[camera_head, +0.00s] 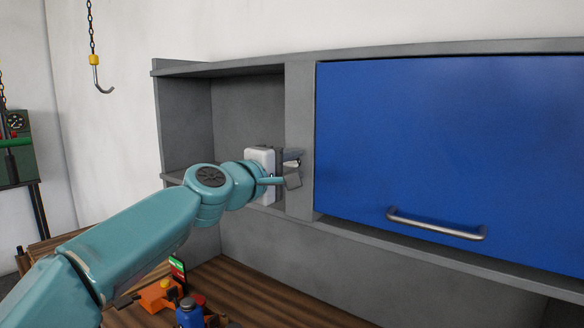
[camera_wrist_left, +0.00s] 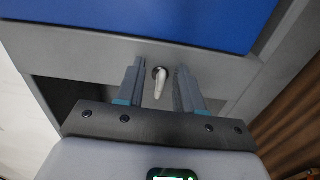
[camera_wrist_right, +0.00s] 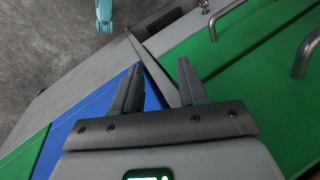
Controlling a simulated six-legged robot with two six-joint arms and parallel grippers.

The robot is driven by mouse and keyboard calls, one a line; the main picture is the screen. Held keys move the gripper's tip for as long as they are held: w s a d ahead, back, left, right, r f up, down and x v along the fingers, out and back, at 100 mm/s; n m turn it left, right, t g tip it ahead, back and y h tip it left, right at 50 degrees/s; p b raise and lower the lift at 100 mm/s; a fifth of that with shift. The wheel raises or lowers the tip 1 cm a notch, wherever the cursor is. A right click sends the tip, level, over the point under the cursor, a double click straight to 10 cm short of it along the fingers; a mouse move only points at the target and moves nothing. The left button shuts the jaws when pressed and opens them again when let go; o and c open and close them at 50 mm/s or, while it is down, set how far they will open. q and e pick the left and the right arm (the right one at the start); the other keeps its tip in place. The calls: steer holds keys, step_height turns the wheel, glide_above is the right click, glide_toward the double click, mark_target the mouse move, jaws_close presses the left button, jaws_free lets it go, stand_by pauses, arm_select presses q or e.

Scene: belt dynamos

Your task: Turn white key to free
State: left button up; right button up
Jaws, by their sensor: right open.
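The white key (camera_wrist_left: 159,84) is a small pale lever on a dark round mount in the grey cabinet frame, under the blue door. In the left wrist view it lies between the two fingers of my left gripper (camera_wrist_left: 160,67), with a gap on either side. My left gripper is open and also shows in the head view (camera_head: 292,169), at the grey upright beside the blue door. There it largely hides the key. My right gripper (camera_wrist_right: 160,66) is open and empty in the right wrist view, above green and blue panels. It is outside the head view.
The blue door (camera_head: 440,150) with a metal handle (camera_head: 436,226) is shut, right of an open grey compartment (camera_head: 248,105). Small orange (camera_head: 158,296) and blue (camera_head: 189,316) items stand on the wooden top below my left arm. A hook (camera_head: 98,78) hangs upper left.

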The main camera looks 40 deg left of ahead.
arm_select(q)
steer(key=shift+s+d, duration=0.2)
steer(key=shift+s, duration=0.3)
steer(key=s+d+b, duration=0.1)
steer(key=s+b, duration=0.3)
steer(key=s, duration=1.1)
steer(key=shift+d, duration=0.25)
steer(key=shift+f, duration=0.1)
steer(key=shift+s, duration=0.15)
